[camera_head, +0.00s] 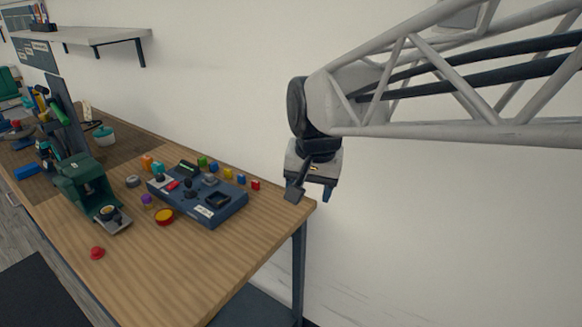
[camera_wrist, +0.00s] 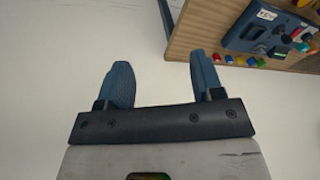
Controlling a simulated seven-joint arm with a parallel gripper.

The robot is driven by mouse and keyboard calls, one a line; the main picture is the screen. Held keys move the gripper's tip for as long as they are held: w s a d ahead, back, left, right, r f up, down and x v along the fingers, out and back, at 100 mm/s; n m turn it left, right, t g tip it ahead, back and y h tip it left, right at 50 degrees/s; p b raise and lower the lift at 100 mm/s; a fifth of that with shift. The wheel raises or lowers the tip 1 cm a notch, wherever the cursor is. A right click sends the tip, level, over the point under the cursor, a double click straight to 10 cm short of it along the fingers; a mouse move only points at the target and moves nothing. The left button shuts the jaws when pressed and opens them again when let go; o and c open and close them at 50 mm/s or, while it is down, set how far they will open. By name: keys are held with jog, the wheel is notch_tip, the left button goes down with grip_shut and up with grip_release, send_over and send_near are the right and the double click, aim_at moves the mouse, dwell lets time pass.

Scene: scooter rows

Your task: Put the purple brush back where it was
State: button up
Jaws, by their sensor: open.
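A small purple object (camera_head: 147,201) stands on the wooden table, just left of the blue panel box; it is too small to tell whether it is the purple brush. No clear purple brush shows in the wrist view. My gripper (camera_head: 310,192) hangs at the right end of the table, near its back right corner, well apart from the purple object. In the wrist view my gripper (camera_wrist: 160,62) has its two blue fingers spread, with nothing between them.
The blue panel box (camera_head: 226,213) holds knobs and dark parts, with several coloured blocks behind it. A green machine (camera_head: 82,182) stands left. The table's front right is clear.

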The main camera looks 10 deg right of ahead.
jog(key=s+d+f+n, duration=0.2)
jog(key=s, duration=0.5)
jog(key=s+d+f+n, duration=0.1)
jog(key=s+d+f, duration=0.1)
jog(key=s, duration=0.5)
jog(key=shift+d+f+n, duration=0.4)
jog(key=shift+d, duration=0.3)
